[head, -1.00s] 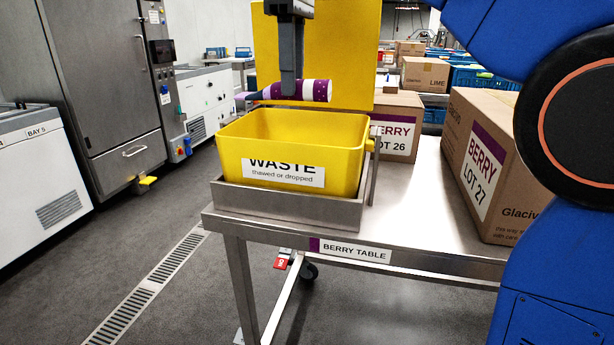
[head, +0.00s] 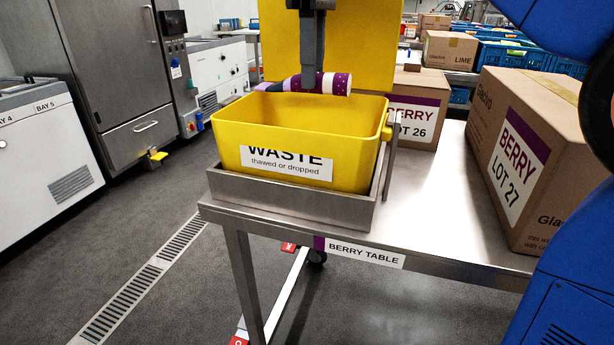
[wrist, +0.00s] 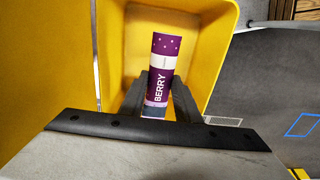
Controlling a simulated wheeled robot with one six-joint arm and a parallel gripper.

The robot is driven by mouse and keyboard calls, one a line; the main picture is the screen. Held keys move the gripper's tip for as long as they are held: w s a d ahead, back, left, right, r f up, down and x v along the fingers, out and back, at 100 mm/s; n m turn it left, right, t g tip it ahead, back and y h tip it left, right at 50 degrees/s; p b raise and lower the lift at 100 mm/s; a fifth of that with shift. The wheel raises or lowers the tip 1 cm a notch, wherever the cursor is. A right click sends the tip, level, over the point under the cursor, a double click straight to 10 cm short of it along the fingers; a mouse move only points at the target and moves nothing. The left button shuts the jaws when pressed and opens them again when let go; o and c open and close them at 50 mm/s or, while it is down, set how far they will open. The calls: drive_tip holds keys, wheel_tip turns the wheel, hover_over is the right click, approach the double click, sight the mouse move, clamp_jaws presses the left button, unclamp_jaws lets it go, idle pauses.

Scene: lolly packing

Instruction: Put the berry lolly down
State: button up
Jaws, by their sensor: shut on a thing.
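My gripper (head: 311,84) is shut on the berry lolly (head: 336,84), a purple and white tube with pale dots. The lolly lies sideways in the head view, just above the far rim of the yellow waste bin (head: 226,142). In the wrist view the lolly (wrist: 161,66) sits between my two dark fingers (wrist: 158,100), its BERRY label facing the camera. The bin's inside (wrist: 208,40) shows beneath it. The bin is labelled "WASTE thawed or dropped". Its floor is hidden in the head view.
The bin sits in a metal holder (head: 290,203) on the berry table (head: 430,215). A yellow upright panel (head: 365,45) stands behind it. Cartons BERRY LOT 26 (head: 425,95) and BERRY LOT 27 (head: 545,150) stand to the right. Bare tabletop lies between bin and LOT 27.

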sight(318, 84)
wheel_tip(318, 84, down, 3)
drive_tip(key=shift+r, duration=0.15)
drive_tip(key=shift+s+d, duration=0.1)
drive_tip(key=shift+d, duration=0.35)
wheel_tip(318, 84, down, 10)
drive_tip(key=shift+f, duration=0.65)
drive_tip(key=o, duration=1.1)
drive_tip(key=shift+c, duration=0.2)
